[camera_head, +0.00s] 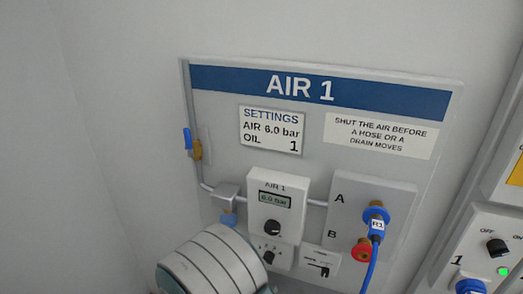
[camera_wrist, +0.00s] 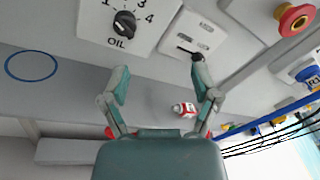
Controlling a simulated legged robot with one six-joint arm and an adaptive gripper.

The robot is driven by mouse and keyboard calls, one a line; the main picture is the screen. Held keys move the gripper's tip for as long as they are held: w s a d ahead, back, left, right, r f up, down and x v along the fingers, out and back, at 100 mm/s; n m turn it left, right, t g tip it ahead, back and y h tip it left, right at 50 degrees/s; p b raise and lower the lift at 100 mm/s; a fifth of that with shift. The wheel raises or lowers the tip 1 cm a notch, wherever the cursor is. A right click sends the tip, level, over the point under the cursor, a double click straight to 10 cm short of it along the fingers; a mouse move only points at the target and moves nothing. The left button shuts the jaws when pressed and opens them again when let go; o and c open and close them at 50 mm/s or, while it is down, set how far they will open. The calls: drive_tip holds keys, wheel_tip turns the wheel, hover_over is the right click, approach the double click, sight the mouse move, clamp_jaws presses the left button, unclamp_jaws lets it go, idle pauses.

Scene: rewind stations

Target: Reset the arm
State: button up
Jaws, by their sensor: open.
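My gripper (camera_wrist: 159,68) shows in the wrist view with its two teal fingers spread apart and nothing held between them. It is in front of the lower part of the AIR 1 panel (camera_head: 315,165). The right fingertip appears close to a small black lever (camera_wrist: 188,51) on a white plate; I cannot tell whether they touch. The OIL knob (camera_wrist: 124,24) is above the left finger in that picture. In the head view my arm (camera_head: 212,265) covers the bottom middle, and my fingers are hidden there.
A blue hose plug marked R1 (camera_head: 377,224) sits at port A, above red port B (camera_head: 362,250). A valve with a blue handle (camera_head: 188,140) is at the panel's left. A small red-and-white object (camera_wrist: 184,109) shows between my fingers, farther off. Dark cables (camera_wrist: 270,138) cross at right.

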drive_tip(key=s+d+r+m+g+h, duration=0.1)
drive_tip(key=s+d+r+m+g, duration=0.3)
drive_tip(key=d+r+m+g, duration=0.45)
drive_tip(key=s+d+r+m+g, duration=0.3)
drive_tip(key=s+d+m+g, duration=0.15)
drive_tip(key=d+m, duration=0.65)
drive_tip(key=s+a+r+m+t+y, duration=0.1)
drive_tip(key=s+a+r+m+y, duration=0.1)
drive_tip(key=r+m+y, duration=0.3)
drive_tip(key=s+a+r+m+t+y, duration=0.1)
drive_tip(key=s+r+m+y, duration=0.3)
drive_tip(key=m, duration=0.8)
drive_tip(key=shift+a+r+t+y, duration=0.35)
drive_tip(key=shift+r+t+y, duration=0.05)
drive_tip(key=shift+r+t, duration=0.2)
